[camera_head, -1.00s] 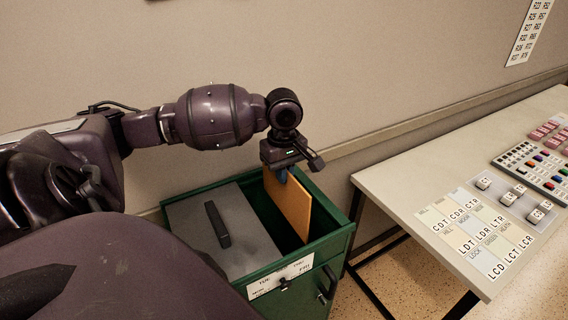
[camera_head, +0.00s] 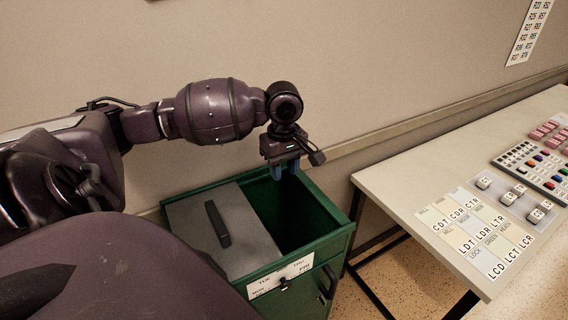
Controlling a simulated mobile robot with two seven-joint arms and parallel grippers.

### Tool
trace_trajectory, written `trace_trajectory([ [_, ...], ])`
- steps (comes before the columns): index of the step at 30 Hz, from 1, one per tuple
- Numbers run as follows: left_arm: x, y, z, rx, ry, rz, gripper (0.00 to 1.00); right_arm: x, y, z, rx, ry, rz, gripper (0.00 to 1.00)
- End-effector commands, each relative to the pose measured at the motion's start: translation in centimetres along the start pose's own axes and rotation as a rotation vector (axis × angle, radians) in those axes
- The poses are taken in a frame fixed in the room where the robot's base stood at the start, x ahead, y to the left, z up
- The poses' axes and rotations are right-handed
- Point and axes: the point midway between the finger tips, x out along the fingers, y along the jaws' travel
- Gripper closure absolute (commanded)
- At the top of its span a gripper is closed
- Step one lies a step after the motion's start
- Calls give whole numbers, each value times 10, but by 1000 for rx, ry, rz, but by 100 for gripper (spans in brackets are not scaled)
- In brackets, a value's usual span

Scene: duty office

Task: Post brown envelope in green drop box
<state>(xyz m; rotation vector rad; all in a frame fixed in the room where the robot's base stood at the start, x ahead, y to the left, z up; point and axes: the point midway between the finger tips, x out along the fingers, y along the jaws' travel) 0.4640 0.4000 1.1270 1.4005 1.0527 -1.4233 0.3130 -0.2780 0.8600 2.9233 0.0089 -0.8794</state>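The green drop box (camera_head: 341,241) stands below my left arm, with a grey lid (camera_head: 240,249) and black handle over its left part. Its right part is an open, dark slot. My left gripper (camera_head: 286,171) hangs above the back of this opening, its blue fingers spread apart with nothing between them. The brown envelope is not visible now; the inside of the box is too dark to show it. My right gripper is not in view.
A table (camera_head: 390,183) stands to the right of the box, with label cards (camera_head: 472,232), white key blocks and a button panel (camera_head: 541,168) on it. The wall is close behind the box. A latch sits on the box's front.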

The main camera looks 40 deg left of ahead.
Motion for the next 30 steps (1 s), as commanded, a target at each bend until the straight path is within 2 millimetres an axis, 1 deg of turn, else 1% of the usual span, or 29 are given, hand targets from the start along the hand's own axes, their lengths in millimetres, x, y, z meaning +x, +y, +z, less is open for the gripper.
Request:
trace_trajectory([
  [9,-58,0,0,0,2,4,64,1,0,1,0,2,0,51],
  [12,-73,0,0,1,1,4,64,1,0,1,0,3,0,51],
  [15,-84,0,0,0,2,2,64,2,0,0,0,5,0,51],
  [21,-95,0,0,0,1,2,64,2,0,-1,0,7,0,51],
  [30,-95,0,0,0,0,1,64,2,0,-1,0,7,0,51],
])
